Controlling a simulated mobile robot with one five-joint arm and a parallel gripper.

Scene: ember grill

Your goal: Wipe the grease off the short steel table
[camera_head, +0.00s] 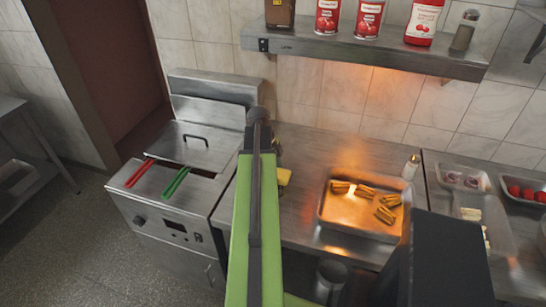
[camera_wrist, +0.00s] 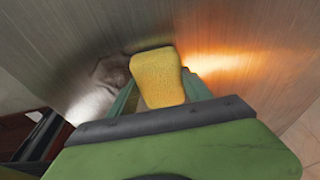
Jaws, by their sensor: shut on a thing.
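The short steel table (camera_head: 335,150) stands between the fryer and the counter at the right. A yellow sponge (camera_wrist: 157,75) is held in my gripper (camera_wrist: 160,98), which is shut on it. In the head view only a bit of the sponge (camera_head: 285,177) shows beside my green arm, which hides the gripper and part of the table's left side. In the wrist view the sponge is over brushed steel, and a dull dark smear (camera_wrist: 110,75) lies just left of it. I cannot tell whether the sponge touches the steel.
A metal tray (camera_head: 325,216) with several browned food pieces sits on the table's right half, with a shaker (camera_head: 411,167) behind it. The fryer (camera_head: 165,205) with red and green handles is at left. A shelf (camera_head: 360,52) with cans and bottles hangs above.

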